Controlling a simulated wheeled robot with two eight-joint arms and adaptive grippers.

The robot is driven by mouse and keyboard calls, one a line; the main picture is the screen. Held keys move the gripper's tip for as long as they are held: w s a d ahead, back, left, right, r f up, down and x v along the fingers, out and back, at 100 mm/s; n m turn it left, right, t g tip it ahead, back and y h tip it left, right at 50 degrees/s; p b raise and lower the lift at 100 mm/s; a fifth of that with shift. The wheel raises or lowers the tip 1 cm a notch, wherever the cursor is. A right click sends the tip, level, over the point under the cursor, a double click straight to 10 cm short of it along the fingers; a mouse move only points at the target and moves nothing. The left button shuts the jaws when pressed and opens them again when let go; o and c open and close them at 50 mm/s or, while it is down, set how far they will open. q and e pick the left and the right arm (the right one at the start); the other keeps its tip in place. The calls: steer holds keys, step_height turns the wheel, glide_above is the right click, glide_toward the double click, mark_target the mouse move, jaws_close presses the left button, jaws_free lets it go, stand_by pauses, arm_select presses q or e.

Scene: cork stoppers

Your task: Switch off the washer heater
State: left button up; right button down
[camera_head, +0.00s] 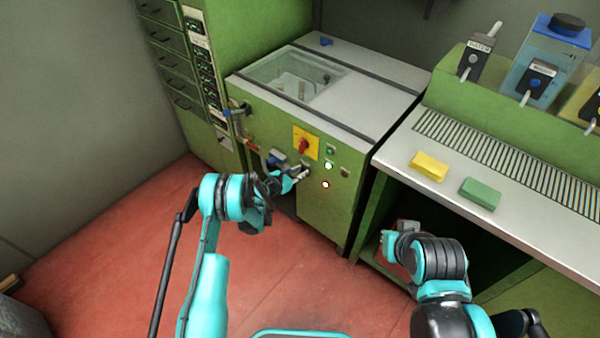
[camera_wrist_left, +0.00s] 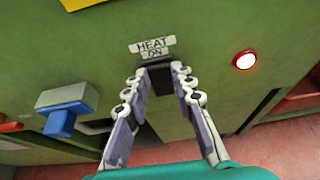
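The washer is a green cabinet (camera_head: 335,205) with a grey top and a glass lid. In the left wrist view, a white label (camera_wrist_left: 152,47) reading "HEAT ON" sits on its green front. Just below the label is a dark switch (camera_wrist_left: 160,82), partly hidden by my fingers. My left gripper (camera_wrist_left: 160,78) is open, with one fingertip on each side of the switch; I cannot tell whether they touch it. In the head view my left gripper (camera_head: 303,173) is at the washer's front. My right gripper (camera_head: 387,246) is low before the bench; its fingers are unclear.
A red rotary switch (camera_head: 303,146) on a yellow plate is above my left gripper. A lit red-rimmed lamp (camera_wrist_left: 245,60) is right of the label. A blue handle (camera_wrist_left: 62,115) juts out at left. The bench holds a yellow block (camera_head: 428,166) and a green block (camera_head: 480,194).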

mark_target(306, 152)
arm_select(q)
jaws_close()
steer(key=shift+s+f+t+h, duration=0.1)
steer(key=shift+f+t+h, duration=0.1)
steer(key=shift+t+h, duration=0.3)
steer(key=o, duration=0.8)
jaws_free()
step_height(306, 152, up, 10)
